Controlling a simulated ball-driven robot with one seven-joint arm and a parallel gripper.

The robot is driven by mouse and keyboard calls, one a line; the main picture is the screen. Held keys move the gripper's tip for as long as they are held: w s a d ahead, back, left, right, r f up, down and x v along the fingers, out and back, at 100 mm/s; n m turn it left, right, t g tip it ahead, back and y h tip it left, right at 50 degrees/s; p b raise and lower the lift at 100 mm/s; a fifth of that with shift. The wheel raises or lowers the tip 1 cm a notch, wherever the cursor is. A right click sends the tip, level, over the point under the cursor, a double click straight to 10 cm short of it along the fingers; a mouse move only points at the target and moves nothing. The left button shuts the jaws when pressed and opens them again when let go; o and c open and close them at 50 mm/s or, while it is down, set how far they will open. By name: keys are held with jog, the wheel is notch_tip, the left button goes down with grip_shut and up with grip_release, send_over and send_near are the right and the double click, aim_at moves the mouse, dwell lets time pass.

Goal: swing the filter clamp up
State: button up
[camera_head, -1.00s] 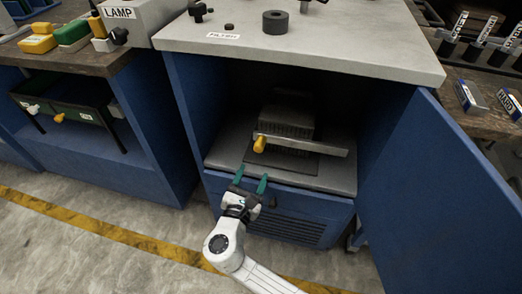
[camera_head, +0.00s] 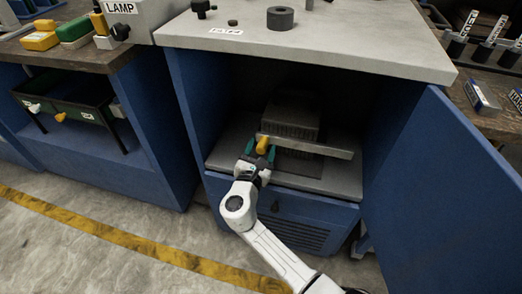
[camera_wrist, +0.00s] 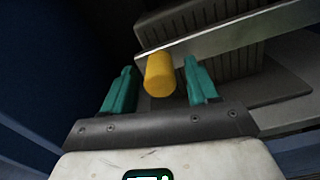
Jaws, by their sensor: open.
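The filter clamp is a flat grey bar (camera_head: 315,148) lying nearly level across the front of a ribbed filter block (camera_head: 291,115) inside the open blue cabinet. A yellow knob (camera_head: 262,145) sticks out from the bar's left end. My gripper (camera_head: 260,153) is open at the knob, with a green finger on each side. In the wrist view the knob (camera_wrist: 160,75) stands between the two fingers (camera_wrist: 159,90), with a gap visible on both sides. The bar (camera_wrist: 225,37) runs up to the right behind it.
The cabinet door (camera_head: 430,190) stands open at the right. The blue cabinet side wall (camera_head: 200,95) is close on the left. A grey worktop (camera_head: 330,40) overhangs the compartment. A drawer front (camera_head: 310,210) lies below. Open floor is at the lower left.

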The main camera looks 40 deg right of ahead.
grip_shut()
dwell(0.6)
